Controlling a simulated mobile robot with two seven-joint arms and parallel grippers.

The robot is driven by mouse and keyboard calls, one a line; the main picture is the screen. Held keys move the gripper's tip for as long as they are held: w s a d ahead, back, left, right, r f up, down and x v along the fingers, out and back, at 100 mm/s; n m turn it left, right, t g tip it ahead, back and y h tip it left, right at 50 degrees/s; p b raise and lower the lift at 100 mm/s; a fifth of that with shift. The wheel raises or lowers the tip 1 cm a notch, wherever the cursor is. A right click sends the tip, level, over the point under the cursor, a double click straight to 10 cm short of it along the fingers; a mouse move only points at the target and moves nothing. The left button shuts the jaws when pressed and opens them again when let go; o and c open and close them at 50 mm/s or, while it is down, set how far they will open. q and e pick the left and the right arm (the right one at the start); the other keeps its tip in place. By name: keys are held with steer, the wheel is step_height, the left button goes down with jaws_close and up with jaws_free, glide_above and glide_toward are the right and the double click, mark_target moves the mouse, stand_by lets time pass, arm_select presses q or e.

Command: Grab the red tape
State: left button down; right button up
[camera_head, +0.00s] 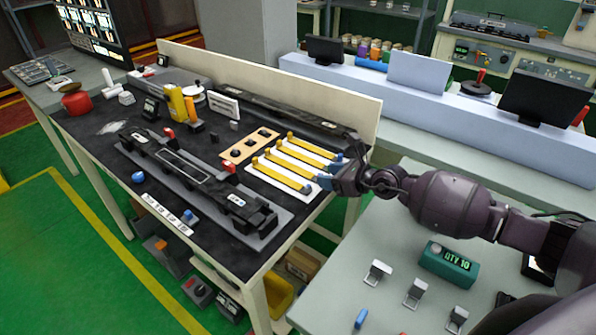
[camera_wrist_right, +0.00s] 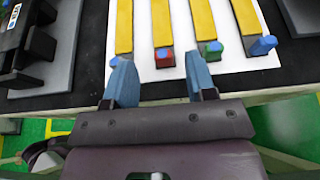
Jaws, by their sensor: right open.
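Several yellow strips lie side by side on a white board (camera_head: 262,172). In the right wrist view, one strip (camera_wrist_right: 162,22) ends in a red block (camera_wrist_right: 164,57); its neighbours end in blue (camera_wrist_right: 116,62) and green (camera_wrist_right: 211,50) blocks. My right gripper (camera_head: 331,172) is at the board's near right edge. In the right wrist view, its blue fingers (camera_wrist_right: 161,78) are open and empty, and the red block shows between and just beyond the tips. I cannot tell its height above the board. My left gripper is not in view.
A dark workbench (camera_head: 115,175) holds a long grey fixture (camera_head: 190,180), a tan board (camera_head: 240,151), a yellow bottle (camera_head: 177,104) and a red round object (camera_head: 75,103). A low cream wall (camera_head: 290,88) runs behind. A grey table (camera_head: 350,270) with a green display box (camera_head: 447,263) stands at right.

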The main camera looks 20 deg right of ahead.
steer(key=shift+b+x, duration=0.3)
steer(key=shift+x, duration=1.45)
steer(key=shift+w+d, duration=0.1)
steer(key=shift+d, duration=0.05)
steer(key=shift+c, duration=0.3)
jaws_close()
